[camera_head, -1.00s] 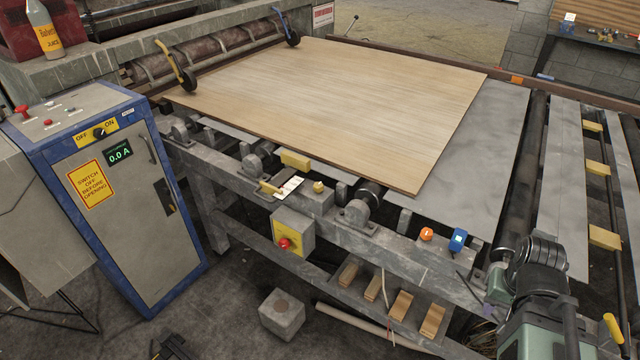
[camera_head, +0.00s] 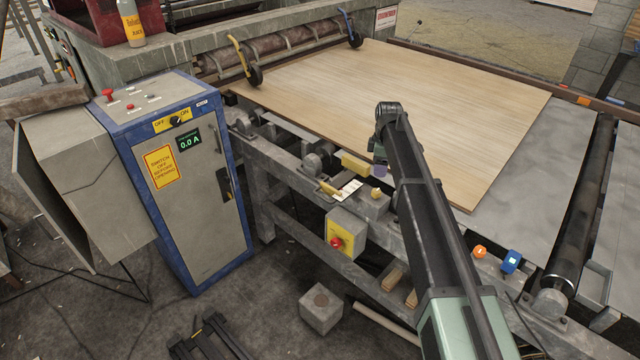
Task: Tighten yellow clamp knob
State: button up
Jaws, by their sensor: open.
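A small yellow knob (camera_head: 377,193) sits on a grey block on the machine's front rail in the head view. To its left are a white card (camera_head: 348,190) and a yellow lever-like piece (camera_head: 330,188). My arm reaches up from the lower right, and my gripper (camera_head: 379,170) hangs from its far end just above the knob in the picture. The gripper is open, small and partly hidden by the arm. I cannot tell how far above or behind the knob it is.
A veneer sheet (camera_head: 400,95) lies on the machine bed behind the rail. A yellow box with a red button (camera_head: 341,234) hangs below the knob. A grey-blue cabinet (camera_head: 190,210) stands left. Orange (camera_head: 479,252) and blue (camera_head: 511,262) pieces sit farther right along the rail.

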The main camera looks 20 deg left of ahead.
aim_at(377, 190)
jog(key=f+n+b, duration=0.1)
jog(key=f+b, duration=0.2)
jog(key=f+n+b, duration=0.2)
jog(key=f+b, duration=0.2)
jog(key=f+n+b, duration=0.1)
jog(key=f+b, duration=0.3)
jog(key=shift+w+n, duration=0.2)
jog(key=shift+n, duration=0.1)
jog(key=shift+r, duration=0.15)
jog(key=shift+c, duration=0.2)
jog(key=c, duration=0.9)
